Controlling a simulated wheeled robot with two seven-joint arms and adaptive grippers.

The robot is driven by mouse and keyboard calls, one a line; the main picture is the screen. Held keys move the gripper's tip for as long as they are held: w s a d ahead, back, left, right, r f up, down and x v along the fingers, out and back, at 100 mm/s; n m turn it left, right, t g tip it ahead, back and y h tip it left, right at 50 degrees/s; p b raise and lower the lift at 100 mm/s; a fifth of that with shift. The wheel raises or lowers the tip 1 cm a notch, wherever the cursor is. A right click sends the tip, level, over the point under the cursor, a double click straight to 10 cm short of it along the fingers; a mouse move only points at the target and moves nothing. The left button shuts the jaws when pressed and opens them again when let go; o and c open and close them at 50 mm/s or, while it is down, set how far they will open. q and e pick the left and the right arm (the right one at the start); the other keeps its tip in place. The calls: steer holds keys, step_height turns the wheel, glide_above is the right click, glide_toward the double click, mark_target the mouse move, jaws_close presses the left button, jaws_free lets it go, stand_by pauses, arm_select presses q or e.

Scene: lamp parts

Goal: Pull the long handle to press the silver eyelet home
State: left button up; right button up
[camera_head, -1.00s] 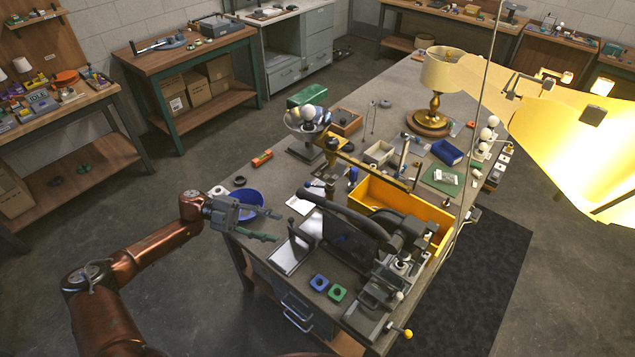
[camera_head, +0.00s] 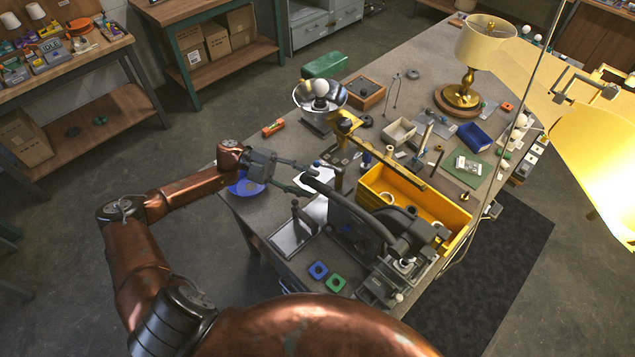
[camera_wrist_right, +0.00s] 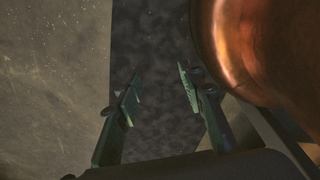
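The long dark handle (camera_head: 345,212) belongs to the press (camera_head: 395,272) at the table's near edge and slants up to the left. My left gripper (camera_head: 314,182) is open at the handle's far upper end. Its two fingers point right, and the handle's tip appears between or just beside the fingertips; I cannot tell whether they touch it. The silver eyelet is too small or hidden to make out. My right gripper shows only in the right wrist view (camera_wrist_right: 160,90), open and empty, with dark mat and grey floor below it.
A yellow bin (camera_head: 452,215) stands right behind the press. A blue bowl (camera_head: 243,188) is under my left wrist. A lamp (camera_head: 462,95) stands farther back.

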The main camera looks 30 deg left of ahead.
mark_target(318, 186)
arm_select(q)
steer(key=shift+w+d, duration=0.15)
steer(key=shift+d, duration=1.6)
arm_select(e)
steer(key=shift+w+a+r, duration=0.1)
steer(key=shift+w+r, duration=0.3)
steer(key=shift+w, duration=0.45)
arm_select(q)
steer(key=c, duration=0.5)
jaws_close()
arm_select(e)
steer(key=shift+s+a, duration=0.2)
steer(key=shift+d, duration=0.3)
